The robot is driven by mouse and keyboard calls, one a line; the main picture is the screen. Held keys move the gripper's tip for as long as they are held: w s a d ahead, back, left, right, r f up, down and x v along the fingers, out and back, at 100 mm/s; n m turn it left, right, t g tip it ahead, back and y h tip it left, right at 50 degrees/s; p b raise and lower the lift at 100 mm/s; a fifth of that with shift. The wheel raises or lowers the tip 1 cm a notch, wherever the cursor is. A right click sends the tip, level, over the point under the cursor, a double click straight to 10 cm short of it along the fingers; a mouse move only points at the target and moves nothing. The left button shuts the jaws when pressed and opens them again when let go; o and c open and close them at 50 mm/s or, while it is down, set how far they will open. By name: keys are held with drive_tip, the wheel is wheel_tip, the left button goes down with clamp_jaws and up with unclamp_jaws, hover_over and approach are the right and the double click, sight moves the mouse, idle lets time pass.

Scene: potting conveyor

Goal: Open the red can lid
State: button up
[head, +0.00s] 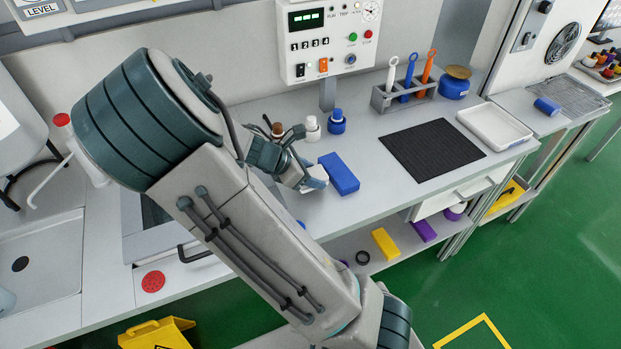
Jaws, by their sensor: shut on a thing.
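I cannot tell whether the fingers touch the block.
Small bottles with brown (277,129), white (312,128) and blue (337,122) bodies or caps stand behind my gripper. A black mat (432,150), white tray (494,127) and tool rack (403,97) are to the right. A red disc (153,281) lies left. The counter before the mat is clear.

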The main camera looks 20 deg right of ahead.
drive_tip(key=shift+r, duration=0.9)
drive_tip(key=s+d+r+p, duration=0.2)
drive_tip(key=s+r, duration=0.4)
drive_tip(key=s, duration=0.5)
drive_tip(key=shift+s+r, duration=0.25)
drive_tip(key=shift+r, duration=0.15)
